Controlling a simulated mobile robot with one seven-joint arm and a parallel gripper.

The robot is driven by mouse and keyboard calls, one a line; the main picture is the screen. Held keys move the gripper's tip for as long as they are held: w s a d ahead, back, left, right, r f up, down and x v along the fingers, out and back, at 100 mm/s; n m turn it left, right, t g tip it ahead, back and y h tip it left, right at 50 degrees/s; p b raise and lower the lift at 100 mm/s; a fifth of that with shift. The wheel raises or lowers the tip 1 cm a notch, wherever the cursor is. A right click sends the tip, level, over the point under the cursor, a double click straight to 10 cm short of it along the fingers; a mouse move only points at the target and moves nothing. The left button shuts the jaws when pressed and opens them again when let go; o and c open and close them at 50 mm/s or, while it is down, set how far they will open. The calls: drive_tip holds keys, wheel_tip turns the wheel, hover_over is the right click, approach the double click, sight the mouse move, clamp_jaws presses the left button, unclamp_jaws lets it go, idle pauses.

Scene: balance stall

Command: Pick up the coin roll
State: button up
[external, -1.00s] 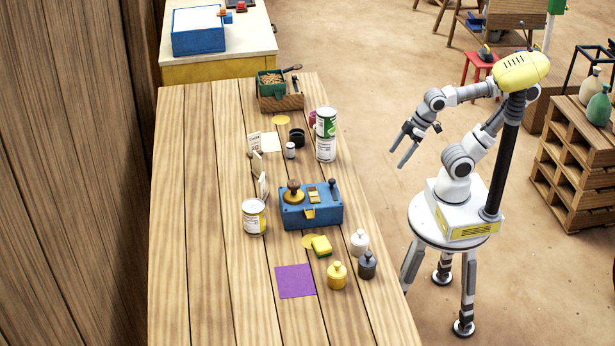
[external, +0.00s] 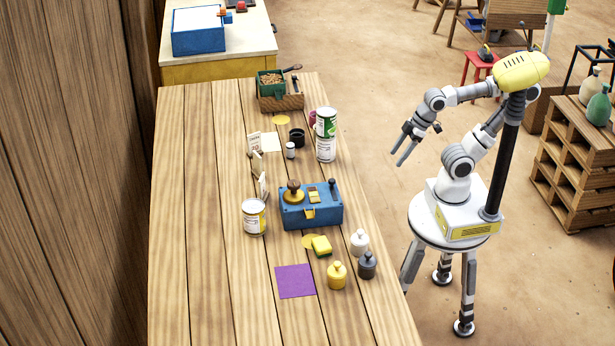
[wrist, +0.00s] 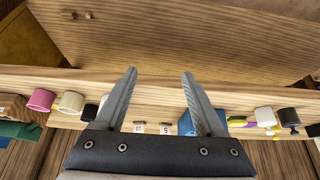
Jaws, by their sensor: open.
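My gripper (external: 401,150) is open and empty, held in the air off the right edge of the table. In the wrist view its two fingers (wrist: 159,74) are apart with nothing between them. I cannot single out the coin roll for certain. A small pale cylinder with a dark top (external: 290,150) stands on the table beside a black cup (external: 297,136), left of the tall green and white can (external: 326,135). It is too small to identify, and my gripper is well to its right, not touching it.
The wooden table (external: 190,230) also holds a blue box (external: 312,207), a yellow-labelled tin (external: 254,217), a sponge (external: 321,246), a purple mat (external: 295,281), and yellow (external: 337,276), white (external: 359,243) and dark (external: 367,265) knobbed weights. Its left side is clear.

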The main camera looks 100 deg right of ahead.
wheel_tip(320, 180, up, 17)
drive_tip(key=n+g+h+p, duration=0.5)
drive_tip(key=n+h+p, duration=0.8)
drive_tip(key=n+p, duration=0.45)
hover_over(291, 149)
drive_tip(key=a+b, duration=0.2)
drive_tip(key=a, duration=0.3)
drive_tip(key=n, duration=0.1)
drive_tip(key=f+b, duration=0.1)
drive_tip(key=f, duration=0.8)
drive_tip(key=f+b, duration=0.1)
drive_tip(key=f, duration=0.7)
drive_tip(key=shift+s+d+f, duration=0.2)
drive_tip(key=shift+f, duration=0.15)
drive_tip(key=shift+f+h, duration=0.2)
drive_tip(key=shift+h, duration=0.1)
drive_tip(key=b+x, duration=0.1)
drive_tip(key=x, duration=0.4)
drive_tip(key=shift+b, duration=0.3)
drive_tip(key=shift+r, duration=0.1)
clamp_jaws()
